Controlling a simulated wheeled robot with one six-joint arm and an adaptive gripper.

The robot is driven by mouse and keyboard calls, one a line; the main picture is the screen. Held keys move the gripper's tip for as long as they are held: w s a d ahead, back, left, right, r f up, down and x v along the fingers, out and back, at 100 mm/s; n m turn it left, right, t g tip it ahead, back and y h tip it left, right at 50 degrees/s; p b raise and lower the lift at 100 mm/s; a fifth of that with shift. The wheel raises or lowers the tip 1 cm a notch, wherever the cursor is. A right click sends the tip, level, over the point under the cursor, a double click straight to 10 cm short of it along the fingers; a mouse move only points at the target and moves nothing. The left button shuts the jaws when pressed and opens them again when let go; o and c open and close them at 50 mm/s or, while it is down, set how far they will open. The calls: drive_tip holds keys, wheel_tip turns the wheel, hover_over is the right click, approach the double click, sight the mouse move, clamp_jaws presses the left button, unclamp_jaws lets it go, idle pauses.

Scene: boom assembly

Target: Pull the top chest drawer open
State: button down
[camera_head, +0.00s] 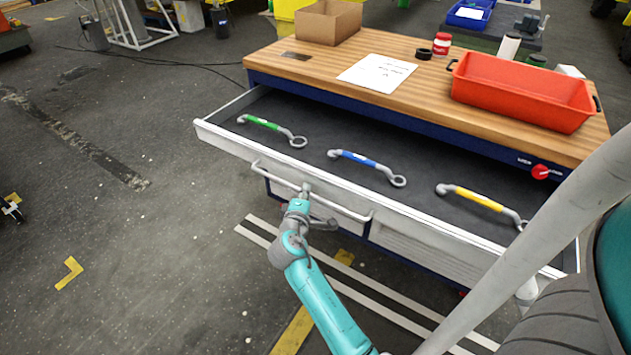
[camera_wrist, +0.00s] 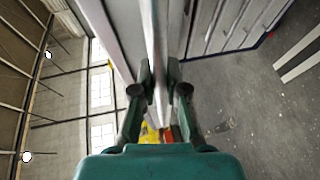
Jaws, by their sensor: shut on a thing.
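The top chest drawer (camera_head: 350,184) is pulled out from under the wooden top, and its dark inside shows. Inside lie a green-handled wrench (camera_head: 262,124), a blue-handled wrench (camera_head: 360,160) and a yellow-handled wrench (camera_head: 478,199). The drawer's long bar handle (camera_head: 345,208) runs along its white front. My gripper (camera_head: 306,190) is at the left part of this handle and is shut on it. In the wrist view the handle bar (camera_wrist: 157,60) runs between the two fingers of my gripper (camera_wrist: 160,85). The fingertips' contact with the bar is small in the head view.
The wooden top (camera_head: 330,65) carries a cardboard box (camera_head: 328,20), a paper sheet (camera_head: 377,73), a red tray (camera_head: 522,90), a red-lidded jar (camera_head: 441,44) and a black roll (camera_head: 423,54). Below the drawer is another white front (camera_head: 430,250).

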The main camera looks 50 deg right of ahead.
drive_tip(key=shift+s+a, duration=0.1)
drive_tip(key=shift+a, duration=1.2)
drive_tip(key=shift+f, duration=0.1)
drive_tip(key=c, duration=1.2)
unclamp_jaws()
drive_tip(key=shift+a, duration=0.1)
drive_tip(key=v, duration=1.2)
